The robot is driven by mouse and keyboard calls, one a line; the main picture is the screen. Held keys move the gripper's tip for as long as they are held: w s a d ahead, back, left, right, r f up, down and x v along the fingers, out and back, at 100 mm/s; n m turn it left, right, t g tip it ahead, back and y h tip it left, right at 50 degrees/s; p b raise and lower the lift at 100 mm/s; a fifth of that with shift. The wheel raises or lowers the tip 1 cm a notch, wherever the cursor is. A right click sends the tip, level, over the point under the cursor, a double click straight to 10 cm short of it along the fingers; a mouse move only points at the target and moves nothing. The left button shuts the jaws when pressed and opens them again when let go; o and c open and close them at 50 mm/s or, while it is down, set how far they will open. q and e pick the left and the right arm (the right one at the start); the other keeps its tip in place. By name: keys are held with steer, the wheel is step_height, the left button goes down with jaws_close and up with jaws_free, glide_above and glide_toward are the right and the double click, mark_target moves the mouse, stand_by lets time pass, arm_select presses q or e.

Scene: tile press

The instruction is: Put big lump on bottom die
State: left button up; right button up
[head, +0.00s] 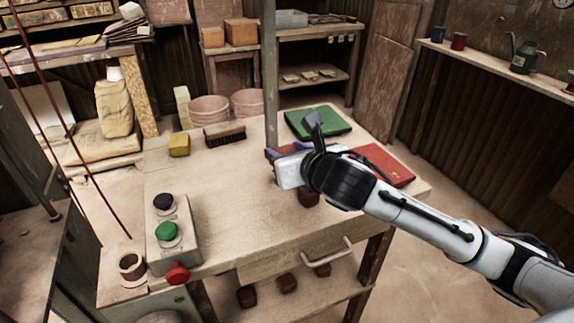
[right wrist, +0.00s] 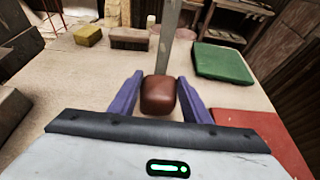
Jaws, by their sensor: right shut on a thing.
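My right gripper (right wrist: 158,92) is shut on a red-brown lump (right wrist: 160,97), held between its two purple fingers in the right wrist view. In the head view the gripper (head: 285,152) is over the table's right half, near the grey post, and its body mostly hides the held lump. Another brown lump (head: 308,198) is partly hidden below my right wrist. I cannot make out the bottom die for sure in either view. My left gripper is not in view.
A box with a black button (head: 163,203) and a green button (head: 167,231) stands at the table's left. A green pad (head: 318,123), red pad (head: 385,165), brush (head: 225,136) and yellow sponge (head: 179,145) lie around. The table's middle is clear. Several brown lumps (head: 287,283) lie below.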

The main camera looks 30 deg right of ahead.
steer(key=shift+f+b, duration=0.3)
steer(key=shift+f, duration=1.15)
steer(key=shift+f, duration=0.2)
steer(key=o, duration=1.3)
steer(key=shift+o, duration=0.2)
